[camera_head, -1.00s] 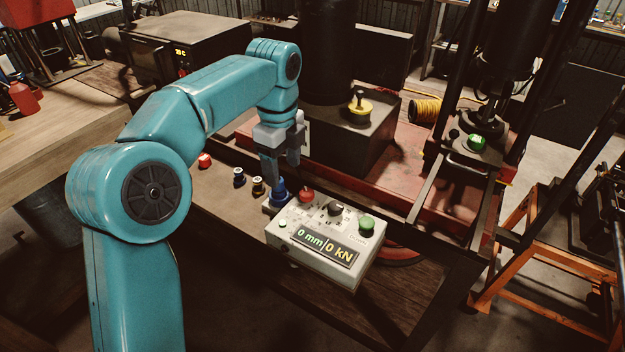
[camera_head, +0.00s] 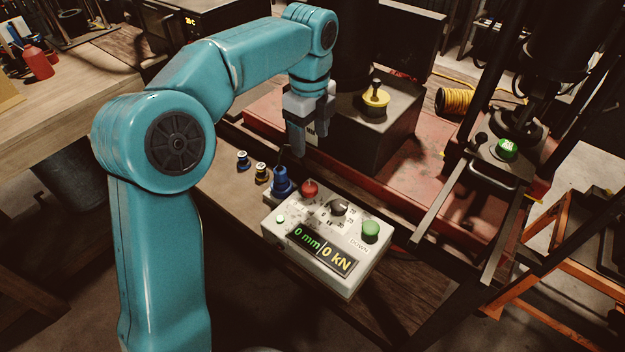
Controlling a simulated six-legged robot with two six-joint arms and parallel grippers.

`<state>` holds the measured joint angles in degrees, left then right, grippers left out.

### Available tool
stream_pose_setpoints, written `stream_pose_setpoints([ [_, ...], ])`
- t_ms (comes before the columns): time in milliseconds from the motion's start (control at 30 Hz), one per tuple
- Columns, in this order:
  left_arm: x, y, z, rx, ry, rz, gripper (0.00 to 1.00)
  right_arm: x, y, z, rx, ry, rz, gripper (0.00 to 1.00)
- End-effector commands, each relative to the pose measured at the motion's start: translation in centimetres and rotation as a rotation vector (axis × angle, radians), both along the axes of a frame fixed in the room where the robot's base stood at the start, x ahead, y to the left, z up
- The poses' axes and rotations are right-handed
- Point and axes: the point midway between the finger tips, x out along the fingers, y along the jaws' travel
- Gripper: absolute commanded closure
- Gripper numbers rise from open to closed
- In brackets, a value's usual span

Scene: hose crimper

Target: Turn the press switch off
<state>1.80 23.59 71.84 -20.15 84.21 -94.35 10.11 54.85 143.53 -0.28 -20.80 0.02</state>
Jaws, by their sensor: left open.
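The press control box (camera_head: 278,244) is pale and worn, at the centre of the camera_head view. Its lit display (camera_head: 322,250) reads 0 mm and 0 kN. On its top are a red button (camera_head: 310,188), a black knob (camera_head: 339,208) and a green button (camera_head: 370,231). I cannot tell which control is the switch. My left gripper (camera_head: 303,147) is open, pointing down above and behind the red button, apart from the box. My right gripper is not in view.
A blue fitting (camera_head: 283,182) with a cable stands at the box's left end. Smaller fittings (camera_head: 243,161) stand on the bench further left. Press frame bars (camera_head: 470,215) stand to the right.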

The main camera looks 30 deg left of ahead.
Motion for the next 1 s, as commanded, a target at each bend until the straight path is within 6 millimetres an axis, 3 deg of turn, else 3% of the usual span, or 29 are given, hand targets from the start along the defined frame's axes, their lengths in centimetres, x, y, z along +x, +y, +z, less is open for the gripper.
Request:
stream_pose_setpoints([
  [400,-0.4,0.1,-9.8,0.0,0.007,0.0,0.35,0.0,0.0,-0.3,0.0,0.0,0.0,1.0],
  [600,-0.2,0.1,-13.3,-0.001,0.005,0.001,0.35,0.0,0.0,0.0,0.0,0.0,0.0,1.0],
  [800,0.0,0.1,-14.8,0.0,0.002,0.0,0.35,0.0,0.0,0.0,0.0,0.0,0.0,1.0],
  [1000,0.1,0.1,-14.9,0.0,0.001,0.0,0.35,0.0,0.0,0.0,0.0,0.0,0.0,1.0],
])
